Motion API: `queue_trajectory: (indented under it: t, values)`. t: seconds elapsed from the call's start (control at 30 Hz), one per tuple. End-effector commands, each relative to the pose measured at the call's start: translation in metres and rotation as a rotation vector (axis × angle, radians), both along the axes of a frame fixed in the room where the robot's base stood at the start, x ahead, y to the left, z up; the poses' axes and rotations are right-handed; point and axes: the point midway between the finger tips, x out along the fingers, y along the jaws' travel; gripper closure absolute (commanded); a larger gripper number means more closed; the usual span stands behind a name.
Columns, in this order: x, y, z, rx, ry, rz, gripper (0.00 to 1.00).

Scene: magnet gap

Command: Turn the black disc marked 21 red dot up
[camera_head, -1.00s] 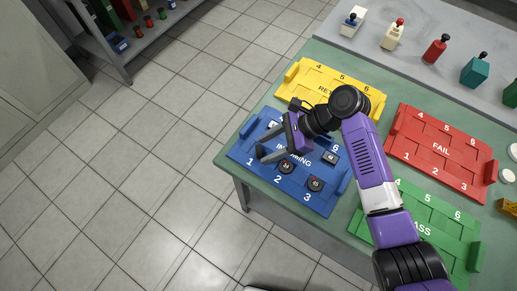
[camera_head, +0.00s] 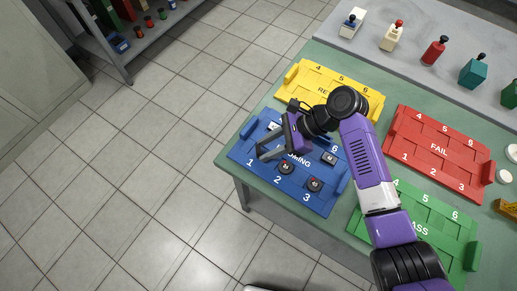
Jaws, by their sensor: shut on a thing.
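My gripper (camera_head: 272,151) is over the left part of the blue INCOMING tray (camera_head: 322,208), near slot 1. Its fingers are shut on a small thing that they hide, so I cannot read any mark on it. A black disc (camera_head: 286,167) lies near slot 2 and another black disc (camera_head: 315,185) near slot 3, each with a pale number too small to read surely. A third dark piece (camera_head: 329,158) lies below the 6. I cannot make out a disc marked 21 or a red dot.
A yellow tray (camera_head: 365,97) lies behind the blue one. A red FAIL tray (camera_head: 440,172) and a green tray (camera_head: 440,215) lie to the right. Coloured bottle-like objects, such as a red one (camera_head: 435,50), stand on the grey surface behind.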

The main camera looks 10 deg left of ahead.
Motion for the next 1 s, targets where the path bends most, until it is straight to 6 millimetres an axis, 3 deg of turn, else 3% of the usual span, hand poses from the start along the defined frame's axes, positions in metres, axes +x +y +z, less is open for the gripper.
queue_trajectory:
  t: [0.63, 1.0]
  values:
    - [0.000, 0.000, 0.042, 0.000, -0.001, -0.001, 1.00]
    - [0.000, 0.000, 0.043, 0.000, 0.000, 0.000, 1.00]
